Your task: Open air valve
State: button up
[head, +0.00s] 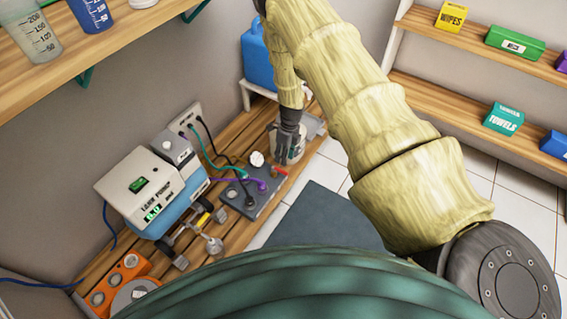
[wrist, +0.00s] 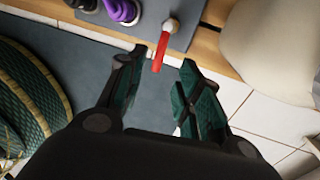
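The red valve lever (head: 280,171) sits at the right edge of a dark grey plate (head: 240,208) on the wooden bench. In the wrist view the red lever (wrist: 160,53) points down from a pale round pivot (wrist: 171,25). My gripper (wrist: 162,58) is open there, one finger on each side of the lever's free end, with gaps visible on both sides. Whether the lever lies fully between the fingertips in depth I cannot tell. In the head view my gripper (head: 288,135) is small and dark, and its fingertips are hard to make out.
Purple hose fittings (wrist: 122,10) stand left of the lever. A pale rounded object (wrist: 275,50) is close on the right. A white-and-blue machine (head: 150,190) stands left on the bench (head: 235,235). A dark mat (head: 320,218) lies on the tiled floor.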

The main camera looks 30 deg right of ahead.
jog(key=shift+w+d+r, duration=0.1)
jog(key=shift+d+r, duration=0.05)
jog(key=shift+r, duration=0.7)
jog(key=shift+w+d+r, duration=0.1)
jog(key=shift+d+r, duration=0.05)
jog(key=shift+r, duration=0.7)
jog(key=shift+w+d+r, duration=0.1)
jog(key=shift+d+r, duration=0.05)
jog(key=shift+r, duration=0.7)
jog(key=s+a+f+n+h, duration=0.15)
jog(key=s+f+n, duration=0.25)
jog(key=s+n, duration=0.5)
jog(key=s+a+f+n+h, duration=0.1)
jog(key=s+f+n+h, duration=0.2)
jog(key=s, duration=0.9)
jog(key=s+a+r+n+t+y, duration=0.1)
jog(key=s+a+r+n, duration=0.1)
jog(key=s+a+n, duration=0.5)
jog(key=s+a+r+n+y, duration=0.2)
jog(key=s+a+n, duration=0.2)
jog(key=s+n, duration=0.65)
notch_tip(320, 180, up, 28)
jog(key=s+p, duration=0.1)
jog(key=p, duration=2.7)
jog(key=shift+r, duration=0.2)
jog(key=shift+s+d+n+h, duration=0.1)
jog(key=shift+n+h, duration=0.15)
